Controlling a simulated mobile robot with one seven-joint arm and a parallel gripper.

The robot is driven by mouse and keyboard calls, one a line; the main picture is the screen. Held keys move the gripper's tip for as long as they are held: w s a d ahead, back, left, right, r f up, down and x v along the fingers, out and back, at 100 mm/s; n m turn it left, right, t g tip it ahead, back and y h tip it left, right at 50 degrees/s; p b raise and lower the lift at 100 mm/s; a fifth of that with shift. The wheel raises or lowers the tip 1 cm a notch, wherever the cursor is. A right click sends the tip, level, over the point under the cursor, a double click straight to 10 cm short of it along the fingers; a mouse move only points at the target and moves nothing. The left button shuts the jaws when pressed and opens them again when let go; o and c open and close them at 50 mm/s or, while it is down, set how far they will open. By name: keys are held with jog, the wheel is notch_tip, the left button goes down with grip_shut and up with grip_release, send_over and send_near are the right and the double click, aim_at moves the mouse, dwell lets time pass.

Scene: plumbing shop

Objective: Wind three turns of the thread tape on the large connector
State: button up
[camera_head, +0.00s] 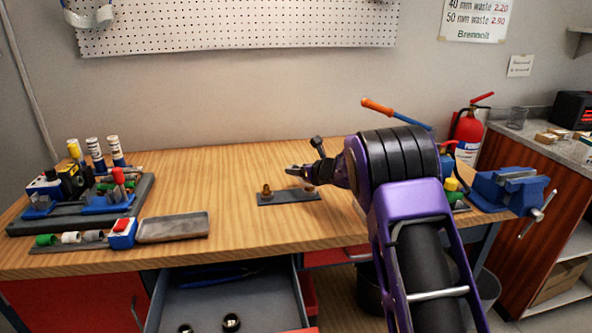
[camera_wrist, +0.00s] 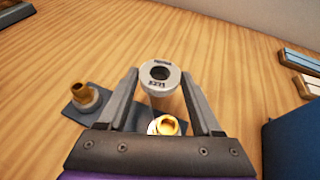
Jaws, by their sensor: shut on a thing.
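My gripper (camera_head: 290,170) reaches in from the right, low over the dark plate (camera_head: 288,198) on the bench. In the wrist view its fingers (camera_wrist: 160,88) are shut on a pale roll (camera_wrist: 161,95) with dark lettering and a dark hole in its end, which looks like the thread tape. Two brass connectors stand on the plate: a left one (camera_wrist: 84,94), clear of the gripper, and a right one (camera_wrist: 168,126), close by the roll between the fingers. I cannot tell whether roll and brass touch, or which connector is larger. The roll is not distinguishable in the head view.
A dark rack (camera_head: 50,222) with several rolls and small parts stands at the left, with a grey tray (camera_head: 173,227) beside it. A blue vise (camera_head: 512,188) is at the right. An open drawer (camera_head: 235,300) juts out in front. The bench behind the plate is clear.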

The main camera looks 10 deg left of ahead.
jog(key=shift+w+d, duration=0.5)
jog(key=shift+d, duration=0.25)
jog(key=shift+w+d, duration=0.45)
jog(key=shift+d, duration=0.25)
jog(key=shift+d+b, duration=0.3)
jog(key=shift+d, duration=1.35)
jog(key=shift+s+d+b, duration=0.4)
jog(key=shift+d+b, duration=0.05)
jog(key=shift+d, duration=0.3)
jog(key=shift+s+d+b, duration=0.4)
jog(key=shift+d+b, duration=0.05)
jog(key=shift+d, duration=0.25)
jog(key=shift+s+d, duration=0.4)
jog(key=shift+s, duration=0.3)
jog(key=shift+s+d, duration=0.4)
jog(key=shift+s, duration=1.85)
jog(key=shift+s+a, duration=0.4)
jog(key=shift+s, duration=0.3)
jog(key=shift+s+a, duration=0.35)
jog(key=shift+s, duration=0.3)
jog(key=shift+s+a, duration=0.5)
jog(key=shift+a, duration=0.2)
jog(key=shift+s+a, duration=0.45)
jog(key=shift+a, duration=0.25)
